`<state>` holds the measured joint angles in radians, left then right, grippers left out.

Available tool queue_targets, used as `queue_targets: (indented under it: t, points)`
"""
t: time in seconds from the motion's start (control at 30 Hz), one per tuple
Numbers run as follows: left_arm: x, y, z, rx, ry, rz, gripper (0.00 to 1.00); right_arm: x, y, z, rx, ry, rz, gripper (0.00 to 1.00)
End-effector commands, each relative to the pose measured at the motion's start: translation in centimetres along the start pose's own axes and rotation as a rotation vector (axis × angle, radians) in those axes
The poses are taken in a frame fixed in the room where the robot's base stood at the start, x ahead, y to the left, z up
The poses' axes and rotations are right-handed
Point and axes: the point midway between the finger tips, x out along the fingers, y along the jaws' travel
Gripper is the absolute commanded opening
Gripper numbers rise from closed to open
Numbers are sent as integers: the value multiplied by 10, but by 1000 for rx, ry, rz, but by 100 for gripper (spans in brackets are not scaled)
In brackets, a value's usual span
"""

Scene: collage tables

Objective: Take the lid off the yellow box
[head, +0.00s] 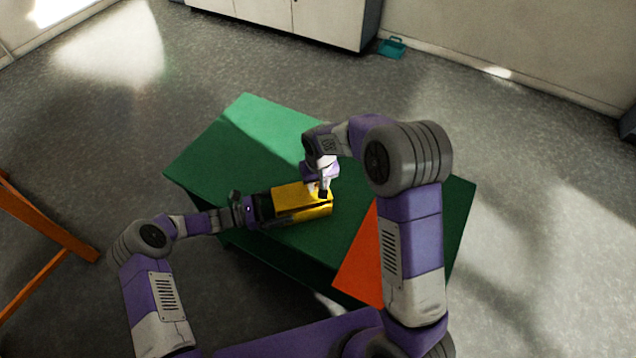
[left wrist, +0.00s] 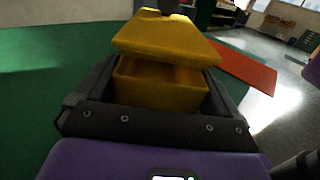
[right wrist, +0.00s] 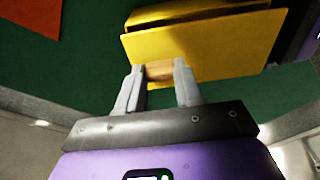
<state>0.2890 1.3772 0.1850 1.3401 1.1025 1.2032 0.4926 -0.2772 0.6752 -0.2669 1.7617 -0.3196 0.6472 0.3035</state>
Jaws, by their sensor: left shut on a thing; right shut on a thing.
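The yellow box (left wrist: 160,92) is on the green table, and its near end is between the fingers of my left gripper (head: 262,207). That gripper is shut on the box body. The yellow lid (left wrist: 168,42) sits above the box at a slight tilt, with a dark gap below it in the left wrist view. My right gripper (right wrist: 159,78) is shut on the lid's small tan knob (right wrist: 158,70). In the head view the right gripper (head: 321,190) comes down at the box's right end. The inside of the box is mostly hidden by the lid.
The green table (head: 240,125) has free room behind and left of the box. An orange-red sheet (head: 358,265) lies at the front right, partly behind my right arm. An orange wooden frame (head: 40,235) stands at the left on the floor.

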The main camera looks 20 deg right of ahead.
Motion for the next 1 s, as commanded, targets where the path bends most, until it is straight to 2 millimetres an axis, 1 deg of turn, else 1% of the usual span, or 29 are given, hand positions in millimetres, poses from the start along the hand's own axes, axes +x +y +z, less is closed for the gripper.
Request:
queue_targets:
  t: [0.17, 0.4, 0.47, 0.73, 0.77, 1.0]
  points:
    - [0, 0, 0, 0, 0, 0, 41, -3, 0, -1, 0, 2, 0, 0]
    - [0, 0, 0, 0, 0, 0, 41, -32, -1, -5, 0, 3, -1, 0]
    - [0, 0, 0, 0, 0, 0, 41, -37, 0, -5, 0, 2, -1, 0]
    - [0, 0, 0, 0, 0, 0, 41, -40, 0, -5, 0, 0, 0, 0]
    - [0, 0, 0, 0, 0, 0, 100, -40, 0, -5, 0, 0, 0, 0]
    - [-1, 0, 0, 0, 0, 0, 100, -40, 0, -5, 0, 0, 0, 0]
